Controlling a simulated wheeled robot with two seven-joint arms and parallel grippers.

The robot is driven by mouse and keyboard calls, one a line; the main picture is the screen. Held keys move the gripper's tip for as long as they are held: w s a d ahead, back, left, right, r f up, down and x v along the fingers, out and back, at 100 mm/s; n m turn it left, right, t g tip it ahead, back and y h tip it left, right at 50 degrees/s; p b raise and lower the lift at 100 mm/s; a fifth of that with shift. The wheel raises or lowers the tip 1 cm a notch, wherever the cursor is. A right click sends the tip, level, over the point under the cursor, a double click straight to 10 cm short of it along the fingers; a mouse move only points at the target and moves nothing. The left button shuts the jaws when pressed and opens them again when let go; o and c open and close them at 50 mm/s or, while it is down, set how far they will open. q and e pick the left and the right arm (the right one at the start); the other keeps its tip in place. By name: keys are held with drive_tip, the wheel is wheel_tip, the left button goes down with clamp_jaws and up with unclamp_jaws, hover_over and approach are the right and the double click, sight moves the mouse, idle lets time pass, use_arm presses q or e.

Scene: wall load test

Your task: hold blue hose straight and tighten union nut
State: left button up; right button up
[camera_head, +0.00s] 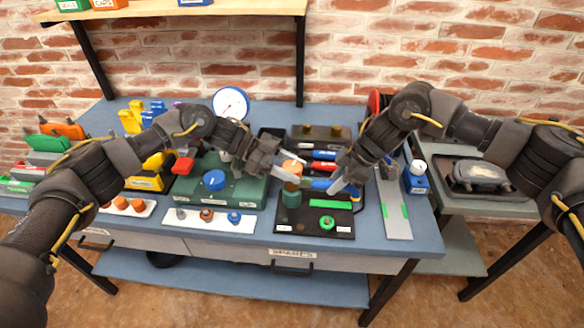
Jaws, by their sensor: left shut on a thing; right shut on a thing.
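An orange cap-like piece, perhaps the union nut (293,166), sits at the top of an upright dark green cylinder (291,197) on a black board (313,220). My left gripper (294,169) is shut around the orange piece, with its pale fingers partly covering it. A short blue piece, apparently the blue hose (319,184), lies to the right of the cylinder. My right gripper (338,186) is shut on its right end. The fingers hide part of it, and I cannot tell whether it joins the nut.
A green block with a blue knob (215,181) and a white strip of fittings (207,218) stand to the left. A green ring (327,222) lies on the board's front. A metal plate (394,205) and blue-white bottle (417,177) are to the right.

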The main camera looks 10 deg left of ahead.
use_arm(q)
drive_tip(key=shift+m+g, duration=0.5)
drive_tip(key=shift+g, duration=0.1)
drive_tip(key=o, duration=1)
drive_tip(key=v, duration=1.2)
drive_tip(key=shift+w, duration=0.1)
